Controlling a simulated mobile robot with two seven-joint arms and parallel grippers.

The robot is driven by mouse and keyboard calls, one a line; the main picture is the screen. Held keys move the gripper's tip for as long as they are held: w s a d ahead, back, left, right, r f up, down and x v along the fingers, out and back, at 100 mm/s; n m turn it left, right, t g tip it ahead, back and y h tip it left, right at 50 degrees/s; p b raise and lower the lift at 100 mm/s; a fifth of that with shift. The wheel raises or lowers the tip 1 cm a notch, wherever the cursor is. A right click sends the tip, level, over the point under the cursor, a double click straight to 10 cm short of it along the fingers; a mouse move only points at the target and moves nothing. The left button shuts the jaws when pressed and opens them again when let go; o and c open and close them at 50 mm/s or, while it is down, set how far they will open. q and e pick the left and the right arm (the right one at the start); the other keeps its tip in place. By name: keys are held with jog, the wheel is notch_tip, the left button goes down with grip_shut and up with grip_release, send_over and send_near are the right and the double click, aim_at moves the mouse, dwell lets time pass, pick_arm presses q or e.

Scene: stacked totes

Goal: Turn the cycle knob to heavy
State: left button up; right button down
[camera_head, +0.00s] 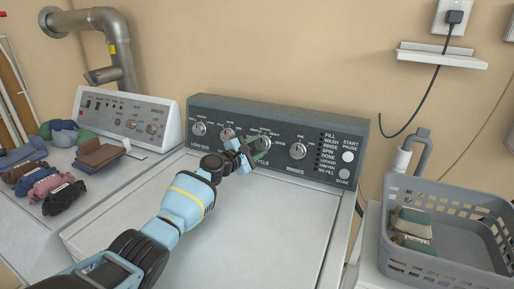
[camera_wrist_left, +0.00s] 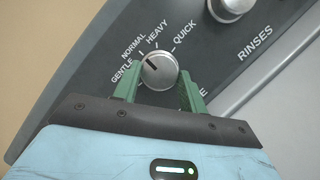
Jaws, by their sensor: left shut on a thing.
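The cycle knob (camera_wrist_left: 158,71) is a round silver dial on the dark control panel (camera_head: 225,108) of the washer. Its pointer line is angled up and left, toward the NORMAL label (camera_wrist_left: 133,46). The HEAVY label (camera_wrist_left: 157,32) is above the knob, a little clockwise of NORMAL. GENTLE and QUICK are printed to either side. My left gripper (camera_wrist_left: 160,80) is shut on the knob, with one green finger on each side of it. In the head view, my left gripper (camera_head: 252,150) partly covers the knob and its labels. My right gripper is not in view.
Other knobs flank it, including the rinses knob (camera_head: 298,151) to the right. Start and soak buttons sit at the panel's right end. A grey basket (camera_head: 445,262) stands at right. Folded clothes (camera_head: 65,195) lie on the left machine. The washer lid is clear.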

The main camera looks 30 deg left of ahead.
pick_arm(q)
jog(key=m, duration=0.2)
jog(key=shift+a+m+g, duration=0.1)
jog(key=shift+m+g, duration=0.2)
jog(key=shift+m, duration=0.1)
jog(key=m, duration=0.2)
jog(key=m+g+b, duration=0.1)
jog(key=m, duration=0.1)
jog(key=shift+r+g+h, duration=0.2)
jog(key=shift+g+h, duration=0.1)
jog(key=shift+h, duration=0.1)
jog(key=shift+m, duration=0.5)
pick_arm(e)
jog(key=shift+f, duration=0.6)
pick_arm(q)
jog(key=shift+a+r, duration=0.1)
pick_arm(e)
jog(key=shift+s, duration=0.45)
pick_arm(q)
jog(key=o, duration=1)
jog(key=shift+c, duration=0.2)
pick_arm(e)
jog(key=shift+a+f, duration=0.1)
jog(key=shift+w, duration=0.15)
